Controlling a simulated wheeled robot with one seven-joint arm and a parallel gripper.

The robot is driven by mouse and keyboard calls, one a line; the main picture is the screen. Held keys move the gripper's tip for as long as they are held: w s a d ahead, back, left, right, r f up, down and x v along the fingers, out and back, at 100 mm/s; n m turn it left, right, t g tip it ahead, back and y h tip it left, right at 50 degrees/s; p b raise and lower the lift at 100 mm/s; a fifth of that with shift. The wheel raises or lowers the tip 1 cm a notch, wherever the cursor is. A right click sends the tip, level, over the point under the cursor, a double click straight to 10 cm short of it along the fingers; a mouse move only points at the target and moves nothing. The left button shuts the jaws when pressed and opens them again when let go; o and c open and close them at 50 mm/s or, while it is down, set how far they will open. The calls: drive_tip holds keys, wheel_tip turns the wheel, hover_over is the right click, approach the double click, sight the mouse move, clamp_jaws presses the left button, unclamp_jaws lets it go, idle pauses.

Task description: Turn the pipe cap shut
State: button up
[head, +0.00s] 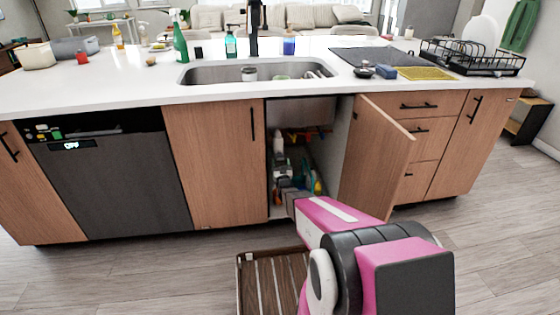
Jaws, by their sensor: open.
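The cabinet under the sink is open, and its wooden door (375,158) is swung out to the right. Inside the dark cabinet (322,150) there are small white, grey, blue and yellow shapes. I cannot make out the pipe or its cap among them. My pink and dark grey arm comes in from the lower right and points toward the opening. I cannot pick out my gripper: it is hidden beyond the arm or lost among the shapes in the cabinet.
The white countertop (130,80) holds the sink (220,75), bottles (180,42) and a black dish rack (470,58). A dark dishwasher (115,180) is at the left. A slatted wooden mat (247,285) lies on the floor, which is clear to the left.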

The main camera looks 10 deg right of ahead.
drive_tip(key=v, duration=0.8)
drive_tip(key=s+r+g, duration=0.4)
drive_tip(key=s+g, duration=0.3)
drive_tip(key=s, duration=0.2)
drive_tip(key=s+r+g, duration=0.5)
drive_tip(key=s+g, duration=0.3)
drive_tip(key=s, duration=0.2)
drive_tip(key=s+r+g, duration=0.5)
drive_tip(key=s+g, duration=0.2)
drive_tip(key=s, duration=0.2)
drive_tip(key=shift+s, duration=0.25)
